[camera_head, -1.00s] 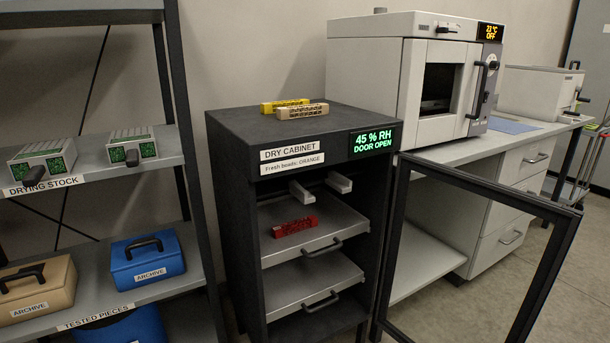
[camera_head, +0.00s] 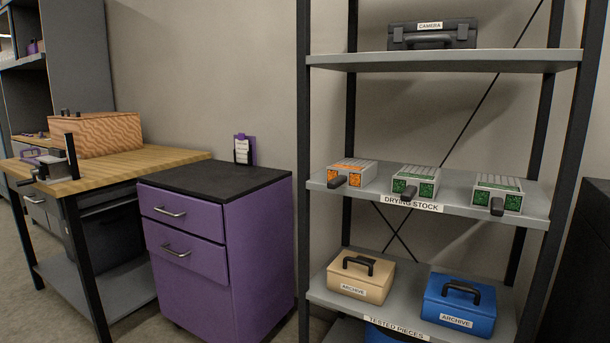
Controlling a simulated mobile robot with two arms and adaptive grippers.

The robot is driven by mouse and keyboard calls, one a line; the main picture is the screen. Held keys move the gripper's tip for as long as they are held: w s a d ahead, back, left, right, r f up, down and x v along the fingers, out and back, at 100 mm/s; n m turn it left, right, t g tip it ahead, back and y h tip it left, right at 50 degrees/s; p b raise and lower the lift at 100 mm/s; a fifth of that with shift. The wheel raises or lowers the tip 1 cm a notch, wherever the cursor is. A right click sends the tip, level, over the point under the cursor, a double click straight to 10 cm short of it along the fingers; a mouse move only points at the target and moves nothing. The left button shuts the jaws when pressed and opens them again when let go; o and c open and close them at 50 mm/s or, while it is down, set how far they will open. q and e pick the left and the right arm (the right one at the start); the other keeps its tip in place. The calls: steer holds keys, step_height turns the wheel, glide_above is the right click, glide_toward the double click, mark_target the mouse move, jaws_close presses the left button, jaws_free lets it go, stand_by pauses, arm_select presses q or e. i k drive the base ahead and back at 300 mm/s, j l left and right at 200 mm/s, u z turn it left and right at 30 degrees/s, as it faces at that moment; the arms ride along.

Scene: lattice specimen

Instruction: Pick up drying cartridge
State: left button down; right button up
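Three drying cartridges stand in a row on the shelf labelled DRYING STOCK. The left cartridge (camera_head: 352,175) has orange front panels. The middle cartridge (camera_head: 416,183) and the right cartridge (camera_head: 497,194) have green front panels. Each is a pale box with a ribbed top and a dark handle at the front. Neither of my grippers shows in the head view.
The shelf rack (camera_head: 330,188) has dark posts. A black CAMERA case (camera_head: 432,36) sits above; tan (camera_head: 361,279) and blue (camera_head: 458,305) ARCHIVE boxes sit below. A purple drawer cabinet (camera_head: 225,270) and a wooden-topped bench (camera_head: 165,157) stand left.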

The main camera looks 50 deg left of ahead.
mark_target(348, 173)
steer(key=u, duration=1.3)
steer(key=z, duration=0.3)
steer(key=i+j+z, duration=0.1)
steer(key=j+z, duration=0.35)
steer(key=j, duration=0.15)
steer(key=j+z, duration=0.4)
steer(key=j, duration=0.2)
